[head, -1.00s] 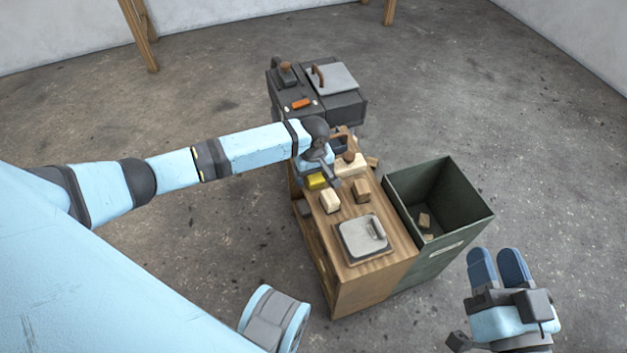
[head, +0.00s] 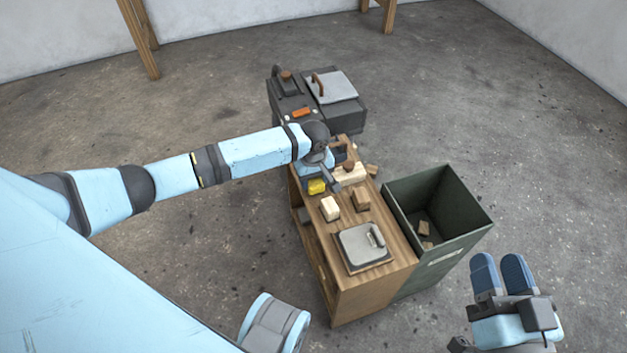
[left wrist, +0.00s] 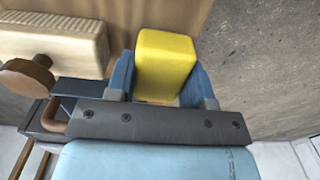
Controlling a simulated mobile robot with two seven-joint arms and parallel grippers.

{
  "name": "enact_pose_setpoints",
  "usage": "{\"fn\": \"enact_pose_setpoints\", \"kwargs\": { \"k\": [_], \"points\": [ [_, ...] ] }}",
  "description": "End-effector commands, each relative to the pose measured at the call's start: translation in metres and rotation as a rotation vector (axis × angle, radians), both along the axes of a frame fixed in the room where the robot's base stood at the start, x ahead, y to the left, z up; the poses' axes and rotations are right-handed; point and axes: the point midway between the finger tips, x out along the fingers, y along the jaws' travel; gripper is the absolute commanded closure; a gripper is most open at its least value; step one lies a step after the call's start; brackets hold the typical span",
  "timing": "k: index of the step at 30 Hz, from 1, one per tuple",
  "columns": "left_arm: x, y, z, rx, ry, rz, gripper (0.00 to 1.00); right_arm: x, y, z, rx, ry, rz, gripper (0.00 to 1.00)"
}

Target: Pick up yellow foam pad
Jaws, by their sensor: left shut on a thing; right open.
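The yellow foam pad (head: 317,187) is at the left edge of the wooden bench, toward its far end. In the left wrist view the pad (left wrist: 165,62) is a rounded yellow block between the two blue fingers. My left gripper (left wrist: 160,80) is shut on it, with a finger on each side. In the head view my left gripper (head: 318,180) is partly hidden by its own wrist. I cannot tell whether the pad touches the bench top. My right gripper (head: 502,275) is open and empty, to the right of the green bin.
The bench (head: 395,240) also holds a pale block (head: 330,208), a brown block (head: 361,199), a cream block with a knob (head: 350,174) and a grey plate with a handle (head: 363,247). A green bin (head: 465,215) with scraps stands at right. A dark machine (head: 290,97) stands behind.

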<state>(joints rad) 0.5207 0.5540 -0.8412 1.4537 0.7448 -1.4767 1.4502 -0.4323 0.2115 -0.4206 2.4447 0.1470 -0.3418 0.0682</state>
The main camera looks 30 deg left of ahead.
Motion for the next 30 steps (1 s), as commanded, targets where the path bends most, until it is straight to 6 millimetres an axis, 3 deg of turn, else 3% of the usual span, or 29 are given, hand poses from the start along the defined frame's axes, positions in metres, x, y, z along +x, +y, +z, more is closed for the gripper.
{"fn": "enact_pose_setpoints", "kwargs": {
  "k": [8,12,18,24,30],
  "points": [
    [0.001,0.0,0.077,-0.002,-0.004,0.0,0.78,-0.005,-0.003,0.049,0.066,-0.118,-0.04,0.57],
    [0.001,0.0,0.117,-0.002,-0.004,0.0,0.78,-0.002,-0.01,0.03,0.001,-0.035,-0.069,0.57],
    [0.0,0.0,0.159,-0.001,-0.002,-0.001,0.78,-0.002,-0.022,-0.004,-0.096,0.1,-0.097,0.57],
    [0.001,0.0,0.179,-0.001,-0.001,0.0,0.78,-0.004,-0.028,-0.021,-0.14,0.168,-0.108,0.57],
    [0.0,0.0,0.183,-0.001,-0.001,0.0,0.78,-0.005,-0.029,-0.026,-0.15,0.182,-0.11,0.57]
  ]
}}
